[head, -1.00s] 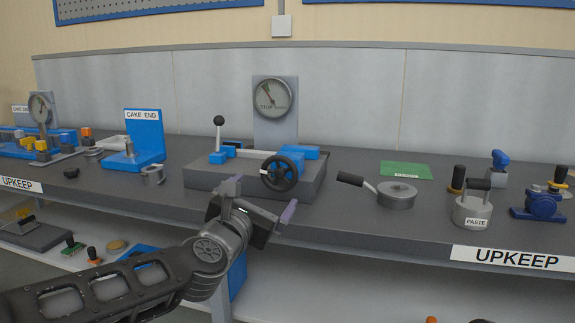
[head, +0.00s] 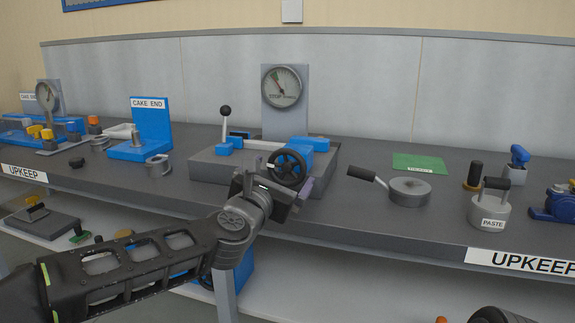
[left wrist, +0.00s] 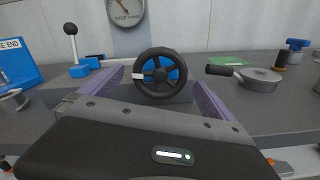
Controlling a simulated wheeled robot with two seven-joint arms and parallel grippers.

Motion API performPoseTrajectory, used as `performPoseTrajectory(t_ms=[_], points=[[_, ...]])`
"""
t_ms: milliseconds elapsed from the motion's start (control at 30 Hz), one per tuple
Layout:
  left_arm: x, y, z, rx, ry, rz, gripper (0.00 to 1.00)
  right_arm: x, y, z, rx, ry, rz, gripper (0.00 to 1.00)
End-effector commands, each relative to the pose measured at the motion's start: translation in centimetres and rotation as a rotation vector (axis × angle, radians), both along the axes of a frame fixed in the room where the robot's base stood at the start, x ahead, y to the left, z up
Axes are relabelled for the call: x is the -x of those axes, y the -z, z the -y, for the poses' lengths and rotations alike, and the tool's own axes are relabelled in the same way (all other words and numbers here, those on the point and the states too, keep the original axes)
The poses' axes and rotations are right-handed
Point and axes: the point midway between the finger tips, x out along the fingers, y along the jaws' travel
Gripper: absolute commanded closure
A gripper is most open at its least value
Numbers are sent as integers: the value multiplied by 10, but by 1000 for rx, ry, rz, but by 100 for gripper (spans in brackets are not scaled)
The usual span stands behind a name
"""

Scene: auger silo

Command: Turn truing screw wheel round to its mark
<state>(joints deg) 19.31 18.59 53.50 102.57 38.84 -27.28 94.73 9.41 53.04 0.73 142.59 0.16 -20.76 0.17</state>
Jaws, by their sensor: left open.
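The truing screw wheel (head: 287,167) is a black spoked handwheel on the front of a grey block with blue parts. In the left wrist view the wheel (left wrist: 160,91) shows a white mark at its left side and blue behind its spokes. My left gripper (head: 276,188) is open just in front of the wheel. In the left wrist view its two purple fingers (left wrist: 160,92) stand apart to the left and right of the wheel. I cannot tell whether they touch it. A round dial gauge (head: 282,87) stands behind the block. My right gripper is not in view.
A black-knobbed lever (head: 226,125) stands left on the block. A lidded pan (head: 409,191) with a black handle and a paste pot (head: 490,207) are to the right. A blue cake end stand (head: 150,130) is to the left. The bench front edge runs below.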

Motion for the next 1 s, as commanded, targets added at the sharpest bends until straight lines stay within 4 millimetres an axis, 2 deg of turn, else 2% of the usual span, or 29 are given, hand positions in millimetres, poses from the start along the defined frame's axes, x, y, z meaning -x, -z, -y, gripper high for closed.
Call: performPoseTrajectory(t_ms=[100,300,633,1000], points=[[-17,-1,7,4,3,-3,0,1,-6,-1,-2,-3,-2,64],[-39,0,13,2,1,-1,0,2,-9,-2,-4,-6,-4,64],[-43,0,14,-2,-1,1,0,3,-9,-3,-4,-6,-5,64],[-42,0,14,-1,-1,1,29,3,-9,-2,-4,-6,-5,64]])
